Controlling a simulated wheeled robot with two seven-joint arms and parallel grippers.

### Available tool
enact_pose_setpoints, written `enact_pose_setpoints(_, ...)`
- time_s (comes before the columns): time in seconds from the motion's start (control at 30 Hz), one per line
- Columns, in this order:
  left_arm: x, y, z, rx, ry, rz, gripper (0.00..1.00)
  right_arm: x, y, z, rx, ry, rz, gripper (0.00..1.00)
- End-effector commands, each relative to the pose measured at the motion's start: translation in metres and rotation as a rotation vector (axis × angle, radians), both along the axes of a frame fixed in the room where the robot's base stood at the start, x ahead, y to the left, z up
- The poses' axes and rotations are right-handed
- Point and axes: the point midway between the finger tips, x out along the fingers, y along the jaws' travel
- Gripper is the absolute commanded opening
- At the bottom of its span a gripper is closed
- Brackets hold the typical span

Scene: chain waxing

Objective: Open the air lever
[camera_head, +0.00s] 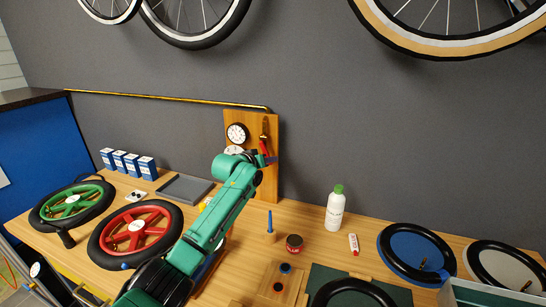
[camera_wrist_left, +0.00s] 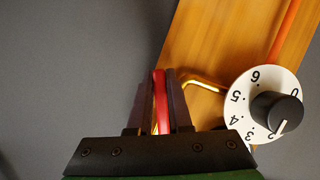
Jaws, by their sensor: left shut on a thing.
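The red air lever (camera_head: 264,147) is on the wooden wall board (camera_head: 272,187) at the back of the bench. My left arm reaches up to it from the lower left. My left gripper (camera_head: 267,158) is at the lever. In the left wrist view, the gripper (camera_wrist_left: 161,88) is shut on the red lever (camera_wrist_left: 161,101), which stands upright between its two dark fingers. The lever's far end and pivot are hard to make out. My right gripper is out of view.
A round gauge (camera_head: 237,134) is on the board. A numbered dial with a black knob (camera_wrist_left: 278,111) is close to the right of the fingers. A brass pipe (camera_head: 170,98) runs along the wall. Wheels, small boxes and a white bottle (camera_head: 335,211) stand on the bench.

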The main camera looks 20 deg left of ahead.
Motion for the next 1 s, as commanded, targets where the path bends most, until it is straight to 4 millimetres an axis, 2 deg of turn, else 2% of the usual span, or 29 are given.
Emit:
enact_pose_setpoints(0.4,0.001,0.013,-0.005,0.227,-0.015,0.0,0.0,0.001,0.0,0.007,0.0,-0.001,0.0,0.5)
enact_pose_setpoints(0.97,0.001,0.015,-0.005,0.263,-0.018,-0.001,0.0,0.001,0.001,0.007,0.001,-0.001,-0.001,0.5)
enact_pose_setpoints(1.0,0.001,0.015,-0.005,0.263,-0.018,-0.001,0.21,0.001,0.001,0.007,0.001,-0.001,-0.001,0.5)
